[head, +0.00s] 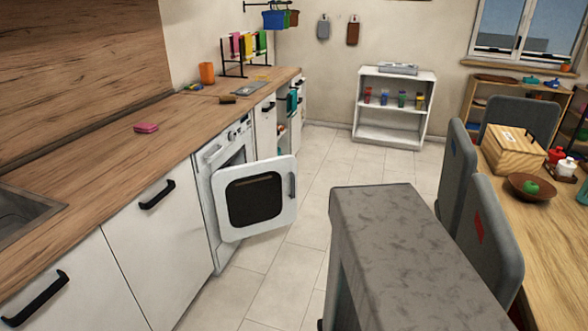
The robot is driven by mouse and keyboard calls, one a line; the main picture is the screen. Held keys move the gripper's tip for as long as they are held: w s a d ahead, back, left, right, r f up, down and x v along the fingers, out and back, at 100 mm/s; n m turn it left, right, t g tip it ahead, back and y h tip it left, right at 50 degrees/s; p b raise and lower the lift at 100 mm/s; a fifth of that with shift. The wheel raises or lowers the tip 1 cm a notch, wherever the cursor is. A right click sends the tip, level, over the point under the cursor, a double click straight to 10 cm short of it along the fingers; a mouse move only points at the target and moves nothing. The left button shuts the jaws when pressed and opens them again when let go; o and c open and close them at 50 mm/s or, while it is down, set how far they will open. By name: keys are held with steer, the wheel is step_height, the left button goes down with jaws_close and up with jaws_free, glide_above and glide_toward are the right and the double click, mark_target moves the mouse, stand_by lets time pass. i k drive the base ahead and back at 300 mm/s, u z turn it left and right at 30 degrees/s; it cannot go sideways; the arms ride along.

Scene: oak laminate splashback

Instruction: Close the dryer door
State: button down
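The white dryer (222,152) is built in under the wooden counter on the left. Its door (230,220) stands open, swung out into the aisle and hinged on the side nearer me. The door is a white rounded square with a dark window (255,200) and a dark handle (292,186) at its free right edge. The door hides most of the dryer's opening. My gripper is not in view.
White cabinets (165,245) with black handles line the left. A grey mottled slab-topped piece (400,255) stands in the right foreground, close to the door's side. Grey chairs (485,240) and a wooden table (560,235) are at right. The tiled floor (325,165) beyond is clear.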

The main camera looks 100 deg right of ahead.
mark_target(252, 198)
steer(key=u, duration=0.15)
steer(key=k, duration=0.85)
steer(key=z, duration=1.95)
steer(key=i, duration=1)
steer(key=z, duration=0.05)
steer(key=k, duration=0.25)
steer(key=z, duration=0.05)
